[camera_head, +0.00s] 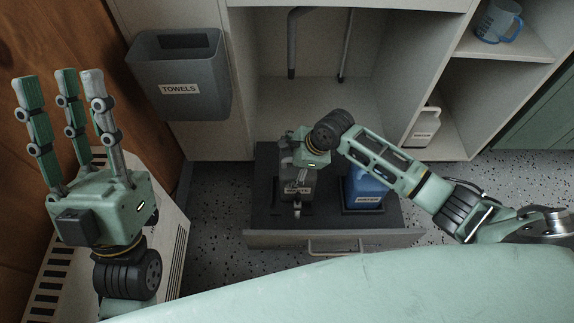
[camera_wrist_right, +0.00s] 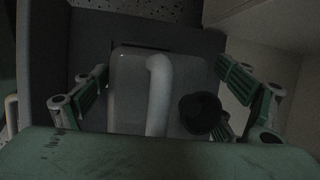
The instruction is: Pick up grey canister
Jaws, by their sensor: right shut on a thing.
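The grey canister (camera_head: 301,180) stands in the open drawer, with a label on its front. In the right wrist view, the canister (camera_wrist_right: 125,85) shows its pale handle and a dark round cap. My right gripper (camera_head: 299,168) is over it from above, its fingers shut on its sides. In the right wrist view, fingers of the right gripper (camera_wrist_right: 165,90) show on both sides of the canister; their tips are partly hidden. Whether the canister is lifted, I cannot tell. My left gripper (camera_head: 65,85) is open and empty at the left, fingers pointing up.
A blue canister (camera_head: 367,188) stands to the right in the same drawer (camera_head: 330,239). A towels bin (camera_head: 178,60) hangs at the left. A white jug (camera_head: 423,128) and a blue measuring cup (camera_head: 499,21) are on the right shelves. A pale green surface (camera_head: 400,285) fills the front.

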